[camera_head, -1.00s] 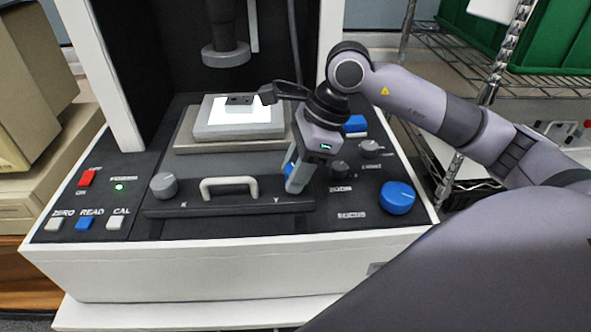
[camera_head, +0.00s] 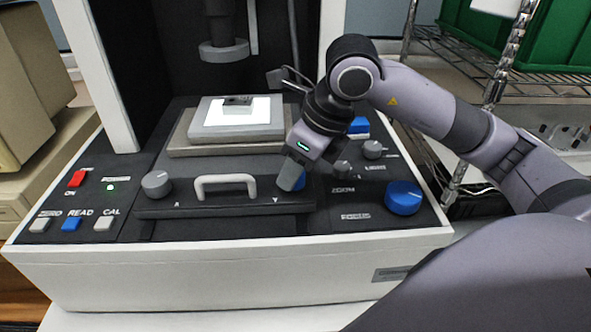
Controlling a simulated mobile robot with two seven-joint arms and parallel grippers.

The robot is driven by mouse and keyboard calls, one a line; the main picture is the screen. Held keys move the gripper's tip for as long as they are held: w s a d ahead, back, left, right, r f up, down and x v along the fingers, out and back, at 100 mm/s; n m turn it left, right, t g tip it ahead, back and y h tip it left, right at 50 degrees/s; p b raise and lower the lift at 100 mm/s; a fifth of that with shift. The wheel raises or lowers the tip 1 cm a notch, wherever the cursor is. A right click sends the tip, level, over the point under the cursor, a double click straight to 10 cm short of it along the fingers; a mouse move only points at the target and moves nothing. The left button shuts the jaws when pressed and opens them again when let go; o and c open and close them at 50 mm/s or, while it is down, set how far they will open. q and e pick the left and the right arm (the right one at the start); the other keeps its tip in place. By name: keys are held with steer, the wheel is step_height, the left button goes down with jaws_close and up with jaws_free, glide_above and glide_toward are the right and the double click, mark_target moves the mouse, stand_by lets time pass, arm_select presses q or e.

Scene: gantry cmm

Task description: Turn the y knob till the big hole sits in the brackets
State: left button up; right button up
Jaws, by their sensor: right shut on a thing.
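A small dark part (camera_head: 238,101) lies on the brightly lit stage plate (camera_head: 215,117), under the lens (camera_head: 223,50). Its holes are too small to make out. No brackets show in this view. My left gripper is out of view.
A grey x knob (camera_head: 157,184) and a pale handle (camera_head: 226,180) sit left of the gripper. A large blue focus knob (camera_head: 403,197) and a grey light knob (camera_head: 373,149) are to the right. Zero, read and cal buttons and a red switch (camera_head: 76,179) are at the left.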

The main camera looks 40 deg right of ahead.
stand_by(0.3)
steer(key=o, duration=1)
steer(key=shift+o, duration=0.2)
steer(key=v, duration=0.7)
steer(key=shift+s+r, duration=0.1)
